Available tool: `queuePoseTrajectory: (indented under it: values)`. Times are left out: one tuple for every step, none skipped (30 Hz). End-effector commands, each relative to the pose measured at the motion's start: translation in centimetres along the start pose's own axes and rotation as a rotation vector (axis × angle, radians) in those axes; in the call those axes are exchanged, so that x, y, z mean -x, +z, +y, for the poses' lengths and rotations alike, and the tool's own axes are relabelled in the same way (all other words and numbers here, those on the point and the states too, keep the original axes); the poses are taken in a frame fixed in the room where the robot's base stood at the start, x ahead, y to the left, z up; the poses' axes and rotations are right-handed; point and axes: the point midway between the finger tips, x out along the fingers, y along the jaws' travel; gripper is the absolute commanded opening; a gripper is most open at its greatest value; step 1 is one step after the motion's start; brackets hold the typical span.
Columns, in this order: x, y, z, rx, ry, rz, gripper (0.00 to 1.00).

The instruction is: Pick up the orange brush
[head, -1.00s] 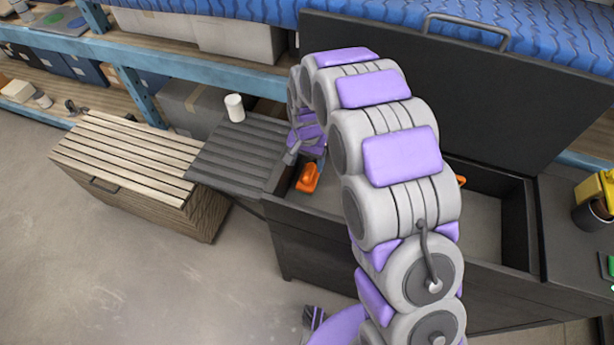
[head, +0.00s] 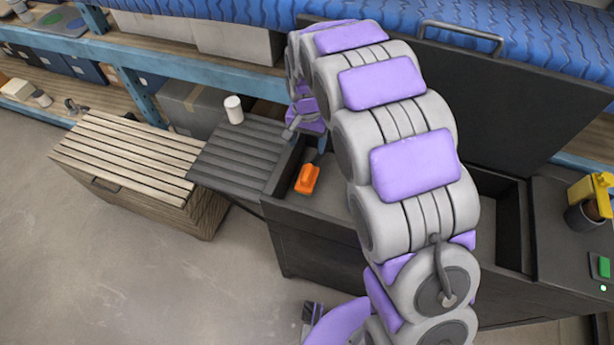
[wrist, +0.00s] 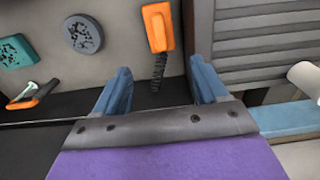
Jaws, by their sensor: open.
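The orange brush (head: 307,178) lies on the floor of the open dark box, near its left wall. In the wrist view the brush (wrist: 158,27) shows an orange body and a dark, ridged part pointing toward my gripper. My gripper (wrist: 165,85) is open and empty, its two blue fingers apart on either side of the brush's line. The brush lies beyond the fingertips, not between them. In the head view my arm covers much of the box, and one blue finger (head: 321,150) shows just behind the brush.
The box's raised lid (head: 480,90) stands behind. A slatted dark side shelf (head: 235,165) with a white cup (head: 234,109) adjoins on the left. In the wrist view a round grey disc (wrist: 83,34), a teal piece (wrist: 16,50) and an orange-handled tool (wrist: 35,95) lie left of the brush.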

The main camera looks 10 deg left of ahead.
Motion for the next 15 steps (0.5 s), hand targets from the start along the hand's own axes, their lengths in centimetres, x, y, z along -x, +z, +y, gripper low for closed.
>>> queuePoseTrajectory:
  values:
    - [-0.6,0.1,0.0,0.0,0.001,-0.001,0.72]
    - [-0.9,0.1,0.0,0.0,0.001,-0.002,0.72]
    - [-1.4,0.1,-0.1,0.0,0.002,-0.002,0.72]
    - [-1.9,0.2,-0.1,0.0,0.003,-0.003,0.72]
    - [-2.4,0.2,-0.1,0.0,0.004,-0.004,0.72]
    - [-3.2,0.2,-0.1,0.0,0.004,-0.005,0.72]
    - [-3.8,0.2,-0.1,0.0,0.004,-0.005,0.72]
    - [-4.4,0.1,-0.2,0.0,0.004,-0.004,0.72]
    - [-5.2,0.1,-0.2,-0.001,0.003,-0.003,0.72]
    - [-5.8,0.1,-0.2,-0.001,0.003,-0.003,0.72]
    - [-6.5,0.1,-0.2,-0.001,0.003,-0.003,0.72]
    - [-7.3,0.1,-0.2,-0.001,0.004,-0.005,0.72]
    - [-7.9,0.2,-0.2,-0.001,0.004,-0.005,0.72]
    - [-8.4,0.2,-0.2,-0.001,0.004,-0.005,0.72]
    - [-9.2,0.1,-0.1,-0.001,0.002,-0.003,0.72]
